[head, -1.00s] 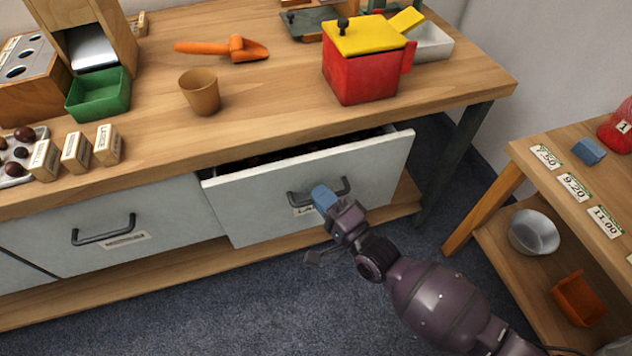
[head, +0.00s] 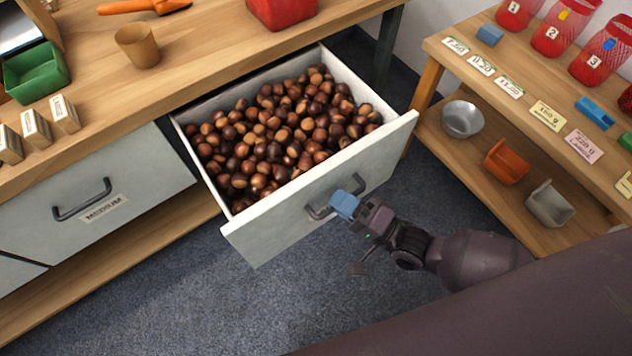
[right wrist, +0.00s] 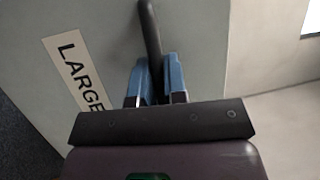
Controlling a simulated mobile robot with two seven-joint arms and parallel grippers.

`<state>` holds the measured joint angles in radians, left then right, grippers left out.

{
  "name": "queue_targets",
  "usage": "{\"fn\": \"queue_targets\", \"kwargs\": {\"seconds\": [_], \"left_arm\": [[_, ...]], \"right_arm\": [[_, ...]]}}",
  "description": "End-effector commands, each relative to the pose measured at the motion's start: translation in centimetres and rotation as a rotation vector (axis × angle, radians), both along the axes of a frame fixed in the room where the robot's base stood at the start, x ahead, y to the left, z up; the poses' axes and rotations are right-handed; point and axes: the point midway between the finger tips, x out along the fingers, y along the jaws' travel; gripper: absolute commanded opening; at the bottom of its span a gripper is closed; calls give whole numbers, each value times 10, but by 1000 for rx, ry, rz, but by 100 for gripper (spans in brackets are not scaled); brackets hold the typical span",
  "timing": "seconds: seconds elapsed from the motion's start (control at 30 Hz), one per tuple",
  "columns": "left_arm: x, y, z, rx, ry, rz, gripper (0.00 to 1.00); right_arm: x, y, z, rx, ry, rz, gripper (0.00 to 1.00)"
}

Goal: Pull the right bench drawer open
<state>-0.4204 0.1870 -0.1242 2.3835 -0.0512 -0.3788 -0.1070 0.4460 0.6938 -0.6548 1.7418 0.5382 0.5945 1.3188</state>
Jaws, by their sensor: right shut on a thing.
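The right bench drawer (head: 290,223) is pulled well out from the bench and full of brown chestnuts (head: 285,135). Its grey front carries a dark bar handle (head: 322,211) and, in the right wrist view, a label reading LARGE (right wrist: 80,75). My right gripper (head: 345,204) is at the handle. In the right wrist view its blue fingertips (right wrist: 157,82) are closed around the dark handle (right wrist: 150,35), one on each side. My left gripper is not in view.
The closed drawer labelled MEDIUM (head: 95,205) is to the left. On the bench stand a tan cup (head: 138,46), a green tray (head: 36,75) and a red container (head: 280,10). A wooden shelf unit (head: 440,50) stands to the right, with carpet (head: 260,310) between.

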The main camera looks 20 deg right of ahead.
Motion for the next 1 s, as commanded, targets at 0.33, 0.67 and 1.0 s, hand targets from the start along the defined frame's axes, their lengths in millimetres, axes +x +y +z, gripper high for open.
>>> {"fn": "queue_targets", "kwargs": {"seconds": [0.33,0.67,1.0], "left_arm": [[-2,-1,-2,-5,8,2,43],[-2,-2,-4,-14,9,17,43],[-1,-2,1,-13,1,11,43]], "right_arm": [[-24,-17,0,1,-2,0,0],[-25,-18,0,1,-2,0,0],[-25,-18,0,1,-1,0,22]]}}
